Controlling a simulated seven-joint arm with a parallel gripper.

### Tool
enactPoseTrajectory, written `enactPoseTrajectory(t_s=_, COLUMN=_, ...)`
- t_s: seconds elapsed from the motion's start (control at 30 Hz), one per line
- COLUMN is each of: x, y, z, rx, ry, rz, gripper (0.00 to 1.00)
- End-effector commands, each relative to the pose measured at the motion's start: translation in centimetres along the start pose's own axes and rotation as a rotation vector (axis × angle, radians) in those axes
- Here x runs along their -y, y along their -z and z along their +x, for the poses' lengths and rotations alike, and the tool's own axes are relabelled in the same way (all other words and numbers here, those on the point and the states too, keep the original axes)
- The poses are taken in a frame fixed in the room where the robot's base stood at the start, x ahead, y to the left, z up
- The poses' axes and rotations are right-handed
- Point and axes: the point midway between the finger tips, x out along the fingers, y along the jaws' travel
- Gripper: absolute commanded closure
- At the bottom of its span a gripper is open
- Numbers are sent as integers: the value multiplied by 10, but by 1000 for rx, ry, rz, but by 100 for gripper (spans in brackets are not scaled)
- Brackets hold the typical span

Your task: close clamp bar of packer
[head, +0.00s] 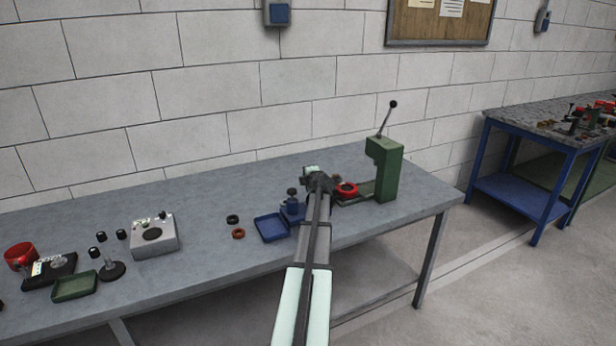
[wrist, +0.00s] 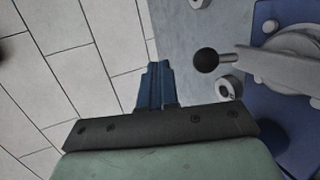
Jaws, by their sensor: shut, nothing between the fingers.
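In the wrist view a grey bar with a black ball knob (wrist: 205,60) reaches left from a round grey part (wrist: 297,45) on a blue base (wrist: 265,15); I take this as the packer's clamp bar. My gripper (wrist: 154,66) has its blue fingers together and empty. It is left of the ball knob, with a gap between them. In the head view a small blue fixture (head: 292,210) stands beside my arm, partly hidden by it. My fingertips are hidden there. I cannot tell the bar's exact angle above the base.
A green press (head: 385,168) with an upright lever stands right of my arm, a red ring (head: 346,189) near it. A blue tray (head: 271,228) and two small rings lie left. A grey box (head: 154,236) stands further left. The brick wall is behind the table (head: 200,202).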

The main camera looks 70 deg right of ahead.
Motion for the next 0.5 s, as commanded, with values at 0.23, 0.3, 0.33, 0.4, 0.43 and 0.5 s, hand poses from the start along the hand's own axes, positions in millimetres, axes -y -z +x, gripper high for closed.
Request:
enactPoseTrajectory(t_s=0.23, x=5, y=1, z=10, rx=0, ry=77, rz=-13, gripper=100)
enactPoseTrajectory(t_s=0.3, x=6, y=1, z=11, rx=0, ry=91, rz=-16, gripper=100)
enactPoseTrajectory(t_s=0.33, x=6, y=1, z=12, rx=1, ry=97, rz=-16, gripper=100)
enactPoseTrajectory(t_s=0.4, x=7, y=2, z=13, rx=0, ry=107, rz=-17, gripper=100)
enactPoseTrajectory(t_s=0.43, x=8, y=2, z=13, rx=0, ry=111, rz=-18, gripper=100)
enactPoseTrajectory(t_s=0.5, x=8, y=2, z=14, rx=0, ry=118, rz=-20, gripper=100)
